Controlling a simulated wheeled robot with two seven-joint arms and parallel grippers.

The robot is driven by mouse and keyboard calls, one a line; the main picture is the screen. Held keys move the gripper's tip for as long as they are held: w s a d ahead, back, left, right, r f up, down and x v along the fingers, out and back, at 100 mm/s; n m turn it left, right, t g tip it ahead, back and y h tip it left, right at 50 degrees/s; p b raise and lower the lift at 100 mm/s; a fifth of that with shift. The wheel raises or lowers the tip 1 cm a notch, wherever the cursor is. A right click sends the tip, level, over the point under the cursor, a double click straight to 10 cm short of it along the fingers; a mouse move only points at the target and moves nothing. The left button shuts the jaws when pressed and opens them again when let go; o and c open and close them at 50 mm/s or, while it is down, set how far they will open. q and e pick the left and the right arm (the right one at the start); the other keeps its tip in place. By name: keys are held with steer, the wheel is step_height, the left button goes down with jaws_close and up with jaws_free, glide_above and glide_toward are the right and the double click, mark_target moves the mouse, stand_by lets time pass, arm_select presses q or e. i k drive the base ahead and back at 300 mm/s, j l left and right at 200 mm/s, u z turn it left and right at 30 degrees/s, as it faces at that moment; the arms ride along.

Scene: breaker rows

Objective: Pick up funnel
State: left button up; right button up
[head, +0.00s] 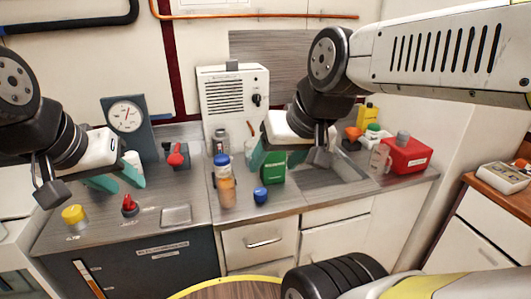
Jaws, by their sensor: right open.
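No funnel can be told for certain. A pale grey tapered piece (320,157) shows at the sink, just right of my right gripper (277,157) and partly hidden by its dark wrist part. A small orange object (352,134) stands farther back at the right; its shape is too small to tell. My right gripper is open above the middle of the counter, its teal fingers apart around or behind a green box (273,169); I cannot tell whether they touch it. My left gripper (117,179) is open and empty over the left counter.
Amber-filled bottle (226,190) and blue cap (261,195) stand near the counter's front edge. A yellow knob (73,214), red valve (130,206) and gauge (125,116) are at left. A red container (407,155) stands at right.

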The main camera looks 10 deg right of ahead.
mark_target(353, 139)
steer(key=z, duration=1.3)
steer(key=u, duration=0.5)
steer(key=i+l+u, duration=0.15)
steer(key=u, duration=0.2)
steer(key=l+u, duration=0.35)
steer(key=i+l+u, duration=0.15)
steer(key=l+u, duration=0.5)
steer(key=l, duration=1.7)
steer(key=i, duration=0.05)
